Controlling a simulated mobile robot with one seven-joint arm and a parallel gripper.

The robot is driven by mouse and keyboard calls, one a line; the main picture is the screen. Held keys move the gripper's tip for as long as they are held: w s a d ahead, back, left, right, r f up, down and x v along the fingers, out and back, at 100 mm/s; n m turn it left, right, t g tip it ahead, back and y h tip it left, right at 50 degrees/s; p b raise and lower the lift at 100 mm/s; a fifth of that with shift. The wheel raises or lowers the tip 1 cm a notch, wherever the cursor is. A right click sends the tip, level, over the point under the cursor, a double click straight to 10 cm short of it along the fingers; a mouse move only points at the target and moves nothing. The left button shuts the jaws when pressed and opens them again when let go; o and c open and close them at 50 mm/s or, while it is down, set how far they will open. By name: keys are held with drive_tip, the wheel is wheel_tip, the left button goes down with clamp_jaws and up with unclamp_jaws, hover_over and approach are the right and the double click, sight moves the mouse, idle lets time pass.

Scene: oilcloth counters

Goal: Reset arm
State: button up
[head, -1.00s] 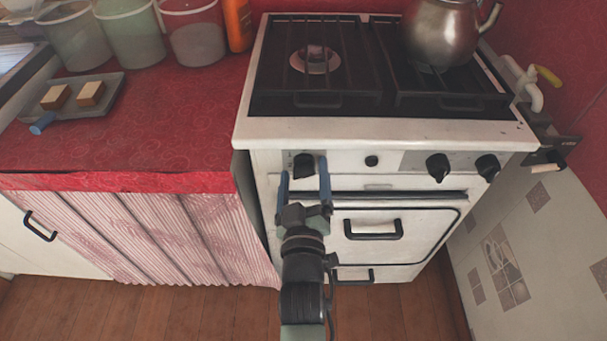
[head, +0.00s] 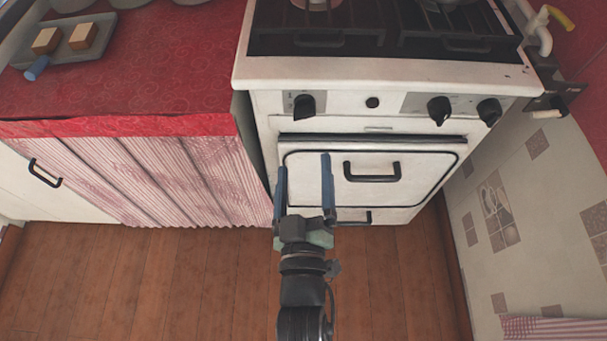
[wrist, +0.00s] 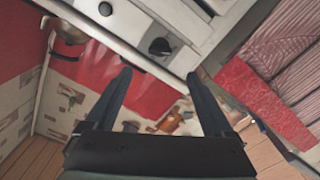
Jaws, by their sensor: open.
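My gripper (head: 304,175) is open and empty in the head view, its two blue fingers apart and pointing at the stove. It hangs in front of the left part of the oven door (head: 300,185), below the left knob (head: 304,106). I cannot tell how far its tips are from the door. In the wrist view my gripper (wrist: 160,80) shows two spread fingers with nothing between them. That view is tilted, with a black knob (wrist: 160,47) on the white stove panel beyond the fingertips.
The white stove (head: 370,75) has burner grates on top. A red-covered counter (head: 150,75) with a pleated curtain (head: 190,180) stands at left, bearing a grey tray (head: 85,57) with two blocks. A tiled wall (head: 530,220) bounds the right. The wooden floor (head: 150,280) in front is clear.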

drive_tip(key=shift+s, duration=0.5)
drive_tip(key=w+r+m+t, duration=0.2)
drive_tip(key=w+r, duration=0.2)
drive_tip(key=r, duration=1)
drive_tip(key=w+r+m+t, duration=0.2)
drive_tip(key=w+r+t, duration=0.15)
drive_tip(key=r, duration=1.05)
drive_tip(key=s+r+m+t, duration=0.15)
drive_tip(key=s+r, duration=0.35)
drive_tip(key=r, duration=0.7)
drive_tip(key=s+r+m+t, duration=0.15)
drive_tip(key=s+r, duration=0.35)
drive_tip(key=r, duration=0.7)
wheel_tip(320, 180, up, 22)
drive_tip(key=n+p, duration=0.1)
drive_tip(key=p, duration=2.2)
drive_tip(key=shift+w+r+t, duration=0.2)
drive_tip(key=shift+w+t, duration=0.25)
